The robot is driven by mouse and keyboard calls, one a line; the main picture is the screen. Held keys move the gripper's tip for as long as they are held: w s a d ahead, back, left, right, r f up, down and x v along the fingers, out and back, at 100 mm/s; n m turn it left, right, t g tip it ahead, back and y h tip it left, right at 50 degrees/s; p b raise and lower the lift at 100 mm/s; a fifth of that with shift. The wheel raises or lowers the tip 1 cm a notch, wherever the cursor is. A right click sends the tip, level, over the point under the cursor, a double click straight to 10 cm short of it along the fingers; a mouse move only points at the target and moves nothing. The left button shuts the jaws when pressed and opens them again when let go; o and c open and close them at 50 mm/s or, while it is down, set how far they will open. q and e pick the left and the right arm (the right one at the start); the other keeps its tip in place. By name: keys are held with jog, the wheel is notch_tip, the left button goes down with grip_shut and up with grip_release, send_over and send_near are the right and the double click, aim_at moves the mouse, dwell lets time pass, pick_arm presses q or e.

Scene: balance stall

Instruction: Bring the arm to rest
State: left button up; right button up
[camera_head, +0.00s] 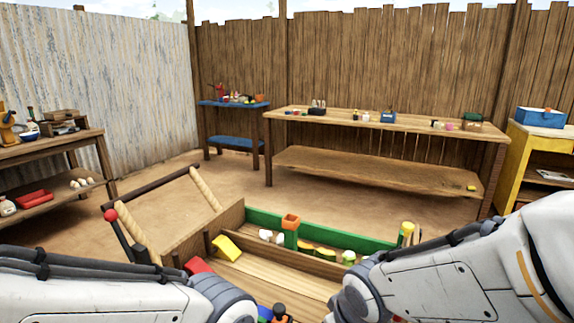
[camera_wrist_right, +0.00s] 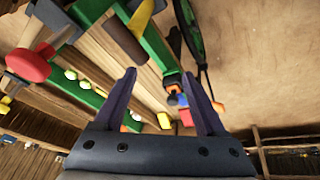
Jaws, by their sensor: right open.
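My right gripper (camera_wrist_right: 155,76) shows in the right wrist view with its two dark fingers apart and nothing between them. Behind the fingers lie wooden slats, green bars and small coloured pieces. In the head view my right arm (camera_head: 440,275) comes in from the right and my left arm (camera_head: 110,300) from the left. Both grippers are out of the head view. A wooden bench-like box (camera_head: 275,265) with a green back rail (camera_head: 330,233) lies between the arms. No separate balance arm can be made out.
A yellow piece (camera_head: 227,248) and a red piece (camera_head: 199,266) lie at the box's left. A rope-wrapped frame with a red knob (camera_head: 110,215) stands left of it. Shelving (camera_head: 45,140), a long table (camera_head: 385,122) and a yellow cabinet (camera_head: 540,155) stand farther back; the ground between is clear.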

jog(key=s+a+n+g, duration=0.1)
jog(key=s+a+g, duration=0.1)
jog(key=s, duration=0.5)
jog(key=s+a+n+g, duration=0.1)
jog(key=s+a+g, duration=0.15)
jog(key=s, duration=0.55)
notch_tip(320, 180, up, 21)
jog(key=p, duration=2)
jog(key=shift+w+d, duration=0.3)
jog(key=shift+w, duration=0.1)
